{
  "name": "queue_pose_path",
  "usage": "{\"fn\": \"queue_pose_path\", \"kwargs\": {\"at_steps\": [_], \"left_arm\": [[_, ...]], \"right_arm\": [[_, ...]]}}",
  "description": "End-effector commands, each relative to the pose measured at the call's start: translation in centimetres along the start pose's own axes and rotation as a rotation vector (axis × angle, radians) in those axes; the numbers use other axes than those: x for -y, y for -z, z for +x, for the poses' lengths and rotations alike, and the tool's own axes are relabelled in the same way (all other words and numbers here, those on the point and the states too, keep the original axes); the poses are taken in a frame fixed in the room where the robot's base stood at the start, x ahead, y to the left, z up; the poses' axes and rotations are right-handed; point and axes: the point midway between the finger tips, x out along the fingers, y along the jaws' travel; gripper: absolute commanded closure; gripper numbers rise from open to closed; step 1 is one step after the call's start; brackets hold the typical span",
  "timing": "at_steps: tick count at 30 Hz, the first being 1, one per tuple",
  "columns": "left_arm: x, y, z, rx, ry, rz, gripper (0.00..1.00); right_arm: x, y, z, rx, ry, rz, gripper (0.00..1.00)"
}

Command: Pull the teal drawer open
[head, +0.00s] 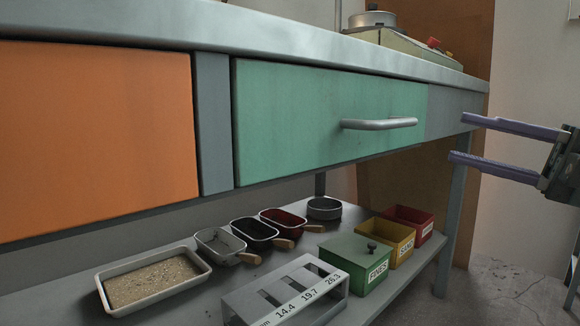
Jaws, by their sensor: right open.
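The teal drawer (300,115) sits under the bench top in the middle of the head view, and its front looks flush with the frame around it. Its silver bar handle (380,124) is on the right part of the front. My right gripper (463,137) comes in from the right edge, with two purple fingers spread apart and pointing left. It is empty and apart from the handle, to the right of it. My left gripper is not in view.
An orange drawer front (95,135) is at the left. The lower shelf (240,285) holds a sand tray (155,281), scoops, a slotted gauge block (285,295) and labelled green, yellow and red boxes. A bench leg (452,215) stands at the right.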

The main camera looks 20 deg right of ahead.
Motion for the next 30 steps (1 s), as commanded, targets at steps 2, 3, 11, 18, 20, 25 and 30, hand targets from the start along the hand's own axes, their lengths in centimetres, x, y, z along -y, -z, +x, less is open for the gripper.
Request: {"fn": "queue_pose_path", "kwargs": {"at_steps": [2,3,11,18,20,25,30], "left_arm": [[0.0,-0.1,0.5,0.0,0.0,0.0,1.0],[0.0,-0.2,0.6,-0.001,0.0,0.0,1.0],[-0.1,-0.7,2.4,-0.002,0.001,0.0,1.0],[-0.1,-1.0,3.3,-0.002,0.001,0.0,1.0],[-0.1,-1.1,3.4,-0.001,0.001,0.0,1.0],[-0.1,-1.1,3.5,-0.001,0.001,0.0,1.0],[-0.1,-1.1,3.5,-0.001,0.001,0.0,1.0]], "right_arm": [[0.1,0.1,0.3,-0.006,-0.003,-0.006,0.55],[0.1,0.1,0.7,-0.009,-0.004,-0.006,0.55],[0.1,0.2,5.3,-0.008,-0.007,-0.008,0.55],[0.1,0.1,8.6,-0.005,-0.004,-0.003,0.55],[0.0,0.1,9.1,-0.004,-0.004,-0.003,0.55],[-0.1,0.1,9.8,-0.004,-0.002,-0.003,0.55],[-0.1,0.1,9.8,-0.003,-0.001,-0.002,0.55]]}}
